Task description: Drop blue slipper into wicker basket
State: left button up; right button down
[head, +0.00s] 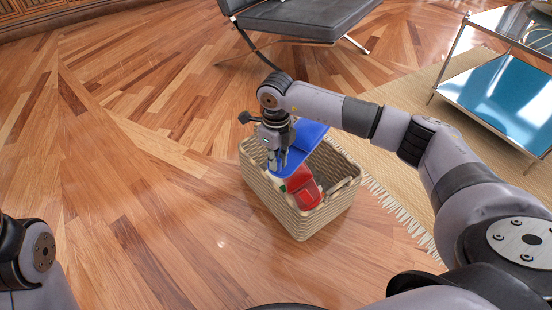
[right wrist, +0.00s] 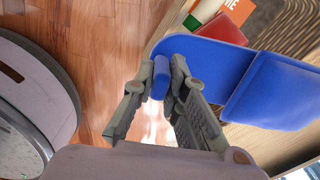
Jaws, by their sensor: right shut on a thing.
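The blue slipper (head: 309,134) is held over the wicker basket (head: 325,213) in the head view. It also shows large in the right wrist view (right wrist: 272,88). My right gripper (head: 277,160) is shut on one edge of the slipper, and its fingertips close on the blue edge in the right wrist view (right wrist: 168,78). The slipper covers part of the basket's back rim and opening; I cannot tell whether it touches the rim. My left gripper is out of view; only part of the left arm shows at lower left.
A red item (head: 304,190) is inside the basket, with a small green item beside it. A woven rug (head: 405,130) lies to the right under a glass-and-chrome table (head: 495,95). A dark chair (head: 300,17) stands behind. The wooden floor at left is clear.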

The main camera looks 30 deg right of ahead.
jog(key=shift+f, duration=0.15)
jog(key=c, duration=1.5)
grip_release()
jog(key=shift+c, duration=0.2)
notch_tip(320, 180, up, 12)
jog(key=shift+a, duration=0.1)
